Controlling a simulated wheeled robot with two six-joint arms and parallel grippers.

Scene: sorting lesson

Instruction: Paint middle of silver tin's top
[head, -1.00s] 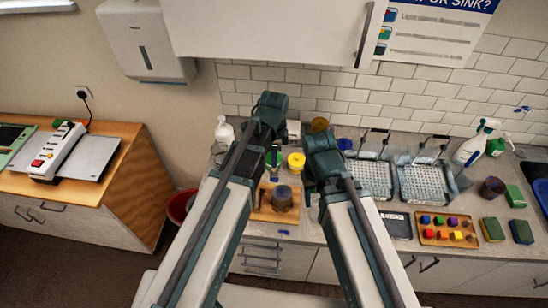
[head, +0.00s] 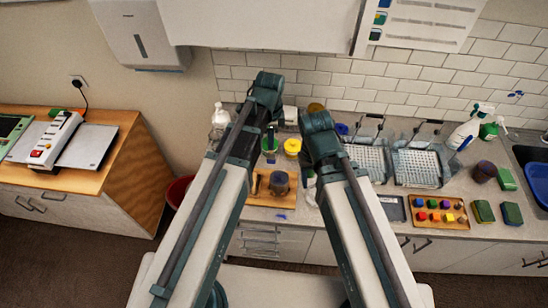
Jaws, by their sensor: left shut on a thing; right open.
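The silver tin (head: 279,182) looks like a dull grey cylinder with a darker top. It stands upright on a wooden board (head: 262,199) on the counter, between my two arms. Any paint on its top is too small to tell. My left gripper (head: 270,152) hangs beyond the tin, by the paint pots, mostly hidden by its own arm. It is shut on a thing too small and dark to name. My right gripper is open, but only a sliver shows behind its arm, right of the tin. A yellow pot (head: 292,147) stands behind the tin.
Two wire-and-grid racks (head: 418,168) stand at the back right. A tray of coloured blocks (head: 438,229), sponges (head: 483,211) and a spray bottle (head: 463,135) are further right. A clear bottle (head: 219,120) stands at the left. The front counter edge is close to the board.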

